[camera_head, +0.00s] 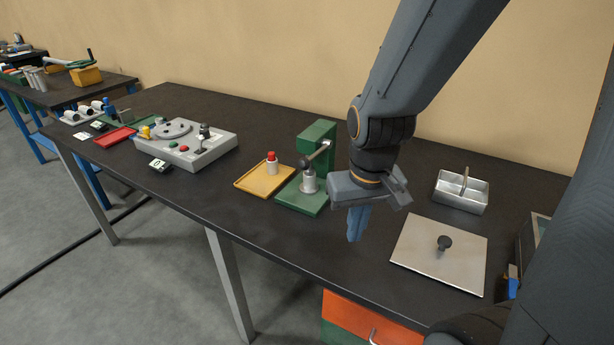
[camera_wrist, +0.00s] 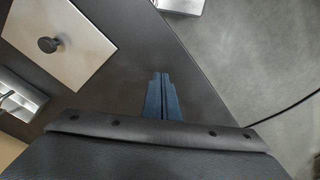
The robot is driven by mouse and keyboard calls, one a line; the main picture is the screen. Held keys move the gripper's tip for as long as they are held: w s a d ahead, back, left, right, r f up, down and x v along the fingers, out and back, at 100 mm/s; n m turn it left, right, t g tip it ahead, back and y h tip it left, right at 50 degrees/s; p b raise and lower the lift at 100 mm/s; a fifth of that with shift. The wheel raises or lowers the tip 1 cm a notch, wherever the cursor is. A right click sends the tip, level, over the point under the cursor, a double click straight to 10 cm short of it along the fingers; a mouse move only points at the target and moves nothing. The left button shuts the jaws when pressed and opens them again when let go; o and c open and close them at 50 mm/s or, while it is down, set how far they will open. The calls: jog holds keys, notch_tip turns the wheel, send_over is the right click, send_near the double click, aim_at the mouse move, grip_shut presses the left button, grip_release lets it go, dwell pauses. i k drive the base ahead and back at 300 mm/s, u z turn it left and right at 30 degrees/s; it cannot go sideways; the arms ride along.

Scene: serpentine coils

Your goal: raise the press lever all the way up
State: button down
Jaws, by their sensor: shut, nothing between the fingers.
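The green press (camera_head: 318,140) stands on the dark bench in the head view, left of my arm. Its lever (camera_head: 317,154) is a short grey rod ending in a dark ball knob, slanting down toward the front left from the column. A grey metal cylinder (camera_head: 309,183) sits below the knob on the green base. My gripper (camera_head: 356,238) points down to the right of the press, apart from it, over the bench's front part. Its blue fingers are together and empty, also in the wrist view (camera_wrist: 163,78). The press does not show in the wrist view.
A yellow tray (camera_head: 250,184) with a red-topped piece is left of the press. A grey control box (camera_head: 206,158) is farther left. A steel plate (camera_head: 425,262) with a black knob and a divided metal tray (camera_head: 449,199) lie to the right. The bench's front edge is near my gripper.

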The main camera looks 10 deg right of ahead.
aim_at(304, 163)
jog(key=z, duration=1.3)
jog(key=k, duration=0.75)
jog(key=u, duration=1.65)
